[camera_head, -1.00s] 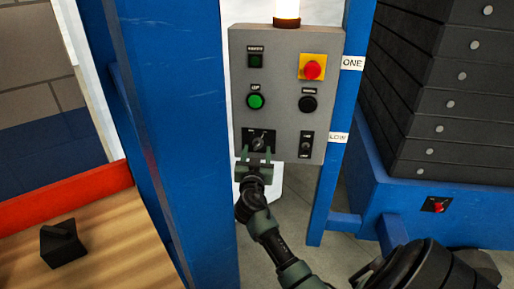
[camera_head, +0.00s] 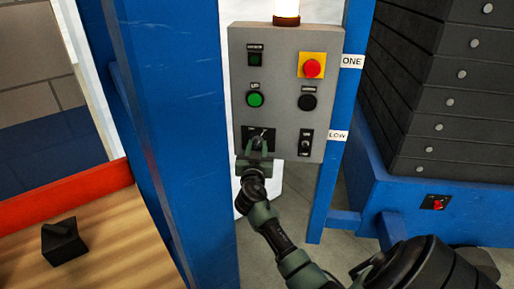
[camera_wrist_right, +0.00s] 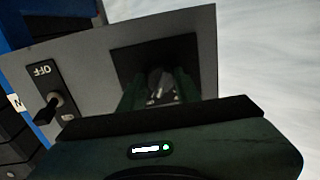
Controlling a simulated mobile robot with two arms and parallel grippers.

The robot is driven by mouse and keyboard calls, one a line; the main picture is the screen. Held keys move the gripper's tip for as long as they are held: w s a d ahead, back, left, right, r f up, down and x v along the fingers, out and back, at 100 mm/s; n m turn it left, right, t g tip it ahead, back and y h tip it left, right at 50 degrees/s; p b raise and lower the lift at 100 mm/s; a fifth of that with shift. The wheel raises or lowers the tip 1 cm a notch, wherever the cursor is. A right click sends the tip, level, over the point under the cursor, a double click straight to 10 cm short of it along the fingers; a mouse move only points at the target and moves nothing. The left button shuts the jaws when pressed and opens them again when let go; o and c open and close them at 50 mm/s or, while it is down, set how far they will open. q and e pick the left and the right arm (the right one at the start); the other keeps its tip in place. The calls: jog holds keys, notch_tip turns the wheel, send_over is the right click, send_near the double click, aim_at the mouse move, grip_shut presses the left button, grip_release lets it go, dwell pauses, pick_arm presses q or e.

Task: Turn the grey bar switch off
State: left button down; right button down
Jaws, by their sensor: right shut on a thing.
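The grey bar switch (camera_head: 262,134) sits on a black plate at the lower left of the grey control panel (camera_head: 285,100). My right gripper (camera_head: 257,147) reaches it from below, its fingers at the bar, shut on it. In the right wrist view the grey bar (camera_wrist_right: 156,82) shows between the two dark green fingers, which partly cover the black plate (camera_wrist_right: 135,62). The plate's label is too small to read, and the fingers hide part of the bar. My left gripper is not in view.
A black toggle switch (camera_head: 305,145) is close to the right of my gripper. Above are a green button (camera_head: 256,99), a black knob (camera_head: 308,102) and a red emergency button (camera_head: 312,68). A blue post (camera_head: 175,130) stands close at left. A lit lamp (camera_head: 286,10) tops the panel.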

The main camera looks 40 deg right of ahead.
jog(key=shift+n, duration=1.1)
jog(key=n, duration=0.2)
jog(key=shift+r+n, duration=0.1)
jog(key=shift+n, duration=0.3)
jog(key=n+p, duration=0.1)
jog(key=n, duration=0.2)
jog(key=shift+g, duration=0.3)
jog(key=shift+n+p, duration=0.6)
jog(key=shift+n, duration=0.9)
jog(key=c, duration=1)
grip_release()
